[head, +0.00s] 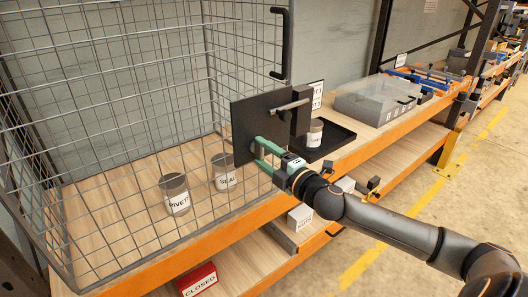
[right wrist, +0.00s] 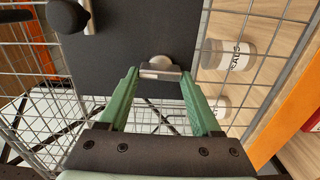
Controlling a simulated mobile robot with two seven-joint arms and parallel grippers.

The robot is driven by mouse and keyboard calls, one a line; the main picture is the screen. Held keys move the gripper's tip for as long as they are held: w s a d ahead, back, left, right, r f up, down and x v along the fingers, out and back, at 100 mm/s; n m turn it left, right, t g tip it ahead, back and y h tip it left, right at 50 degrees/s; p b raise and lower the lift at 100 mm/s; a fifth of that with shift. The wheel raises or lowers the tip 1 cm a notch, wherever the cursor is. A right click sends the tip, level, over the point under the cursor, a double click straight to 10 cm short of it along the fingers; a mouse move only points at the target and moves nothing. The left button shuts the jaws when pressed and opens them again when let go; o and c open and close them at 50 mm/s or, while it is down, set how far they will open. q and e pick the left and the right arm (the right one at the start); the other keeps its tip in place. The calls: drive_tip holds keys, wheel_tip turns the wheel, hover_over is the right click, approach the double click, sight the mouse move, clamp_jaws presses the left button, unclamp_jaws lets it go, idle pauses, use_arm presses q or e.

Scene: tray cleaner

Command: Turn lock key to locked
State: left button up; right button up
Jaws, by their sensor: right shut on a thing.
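A black lock plate (head: 245,112) is fixed to the front of the wire cage (head: 110,95). A silver lever (head: 288,106) with a black mount sticks out from its upper part. My right gripper (head: 258,150) reaches the lower part of the plate from the right. In the right wrist view the green fingers of my right gripper (right wrist: 160,74) are shut on a small silver key (right wrist: 160,63) in front of the black plate (right wrist: 135,30). The fingers hide part of the key, and I cannot tell its lock position. My left gripper is not in view.
Two labelled grey cups, one marked RIVET (head: 176,194) and one marked SEAL (head: 224,174), stand inside the cage. A black tray (head: 335,140) with a cup (head: 314,134) is right of the plate. A red CLOSED box (head: 198,280) is on the lower shelf.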

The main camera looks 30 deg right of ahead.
drive_tip(key=shift+n, duration=0.4)
drive_tip(key=o, duration=1.4)
drive_tip(key=shift+s, duration=0.1)
drive_tip(key=shift+s+d+b, duration=0.15)
drive_tip(key=shift+s+b, duration=0.05)
drive_tip(key=shift+s, duration=1.85)
drive_tip(key=shift+s+d+b, duration=0.15)
drive_tip(key=shift+s+d, duration=0.05)
drive_tip(key=shift+s, duration=1.85)
drive_tip(key=shift+s+d+b, duration=0.15)
drive_tip(key=shift+s+b, duration=0.05)
drive_tip(key=shift+s, duration=1.85)
